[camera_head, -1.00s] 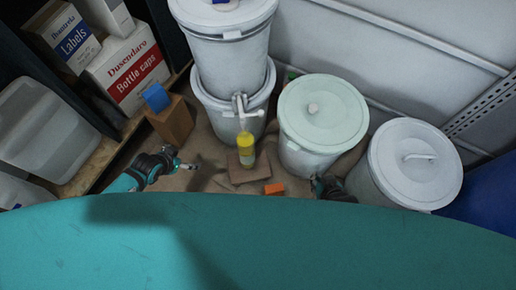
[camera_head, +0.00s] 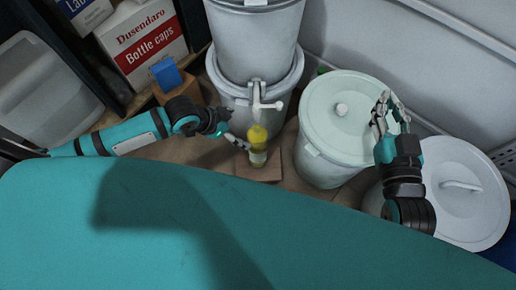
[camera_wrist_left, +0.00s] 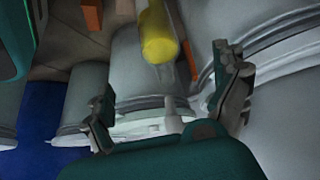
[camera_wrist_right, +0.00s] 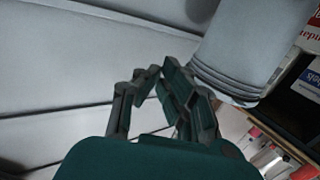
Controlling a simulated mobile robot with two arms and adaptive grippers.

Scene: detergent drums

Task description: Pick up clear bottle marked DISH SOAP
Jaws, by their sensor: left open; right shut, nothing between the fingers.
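A small bottle (camera_head: 257,148), yellow on top and paler below, stands on a brown block (camera_head: 270,172) below the white tap of the stacked drums; no lettering on it is readable. In the left wrist view, its yellow part (camera_wrist_left: 159,42) shows ahead, between the lines of the two fingers. My left gripper (camera_head: 239,131) is open just left of the bottle, its lower finger close to it; contact cannot be told. My right gripper (camera_head: 382,105) is shut and empty above a pale green drum lid, and also shows in the right wrist view (camera_wrist_right: 160,72).
The white tap (camera_head: 264,104) juts out from the lower stacked drum (camera_head: 236,99) right above the bottle. A pale-green-lidded drum (camera_head: 322,163) stands to the right, another white-lidded drum (camera_head: 470,210) farther right. A wooden block with a blue top (camera_head: 167,75) and shelf boxes (camera_head: 145,45) are left.

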